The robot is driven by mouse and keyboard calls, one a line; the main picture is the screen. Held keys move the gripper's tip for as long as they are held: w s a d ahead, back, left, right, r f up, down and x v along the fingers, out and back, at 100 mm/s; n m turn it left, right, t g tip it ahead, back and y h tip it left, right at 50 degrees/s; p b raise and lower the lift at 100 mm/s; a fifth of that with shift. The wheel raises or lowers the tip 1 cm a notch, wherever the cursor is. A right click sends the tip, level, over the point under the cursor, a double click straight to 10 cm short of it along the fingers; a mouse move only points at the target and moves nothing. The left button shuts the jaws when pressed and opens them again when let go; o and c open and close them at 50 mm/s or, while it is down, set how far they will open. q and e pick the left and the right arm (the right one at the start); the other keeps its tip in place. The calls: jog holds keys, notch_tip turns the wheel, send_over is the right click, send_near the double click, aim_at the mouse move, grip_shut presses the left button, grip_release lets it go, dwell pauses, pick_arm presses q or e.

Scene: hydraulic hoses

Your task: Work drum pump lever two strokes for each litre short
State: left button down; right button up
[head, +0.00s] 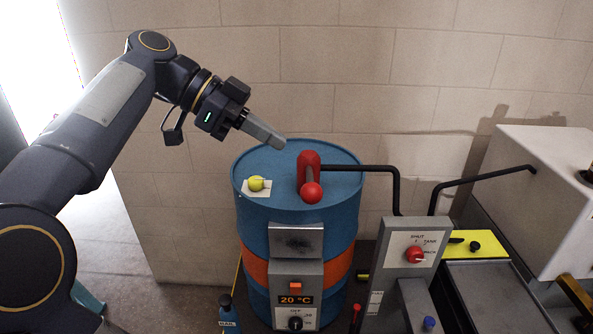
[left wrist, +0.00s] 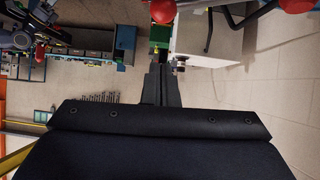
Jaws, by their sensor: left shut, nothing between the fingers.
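The blue drum (head: 258,225) with an orange band stands upright against the wall. On its lid is a red pump body (head: 309,158), with a lever ending in a red ball knob (head: 312,193) toward the front. My left gripper (head: 281,143) is shut and empty. Its tip shows just left of the pump body, over the drum's far rim; whether they touch is unclear. In the left wrist view, the shut fingers (left wrist: 160,86) point toward a red ball (left wrist: 163,10) at the top edge, apart from it in the picture. My right gripper is not in view.
A black pipe (head: 362,168) runs right from the pump. A selector panel (head: 413,247) with a red knob stands right of the drum. A yellow-green ball (head: 256,184) sits on the lid's left. A display (head: 296,300) reads 20 °C. A white tank (head: 530,195) stands far right.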

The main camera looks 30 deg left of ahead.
pick_arm(q)
jog(key=w+d+f, duration=0.2)
jog(key=d+f, duration=0.1)
jog(key=f, duration=0.3)
jog(key=shift+d+f, duration=0.15)
jog(key=shift+d, duration=0.25)
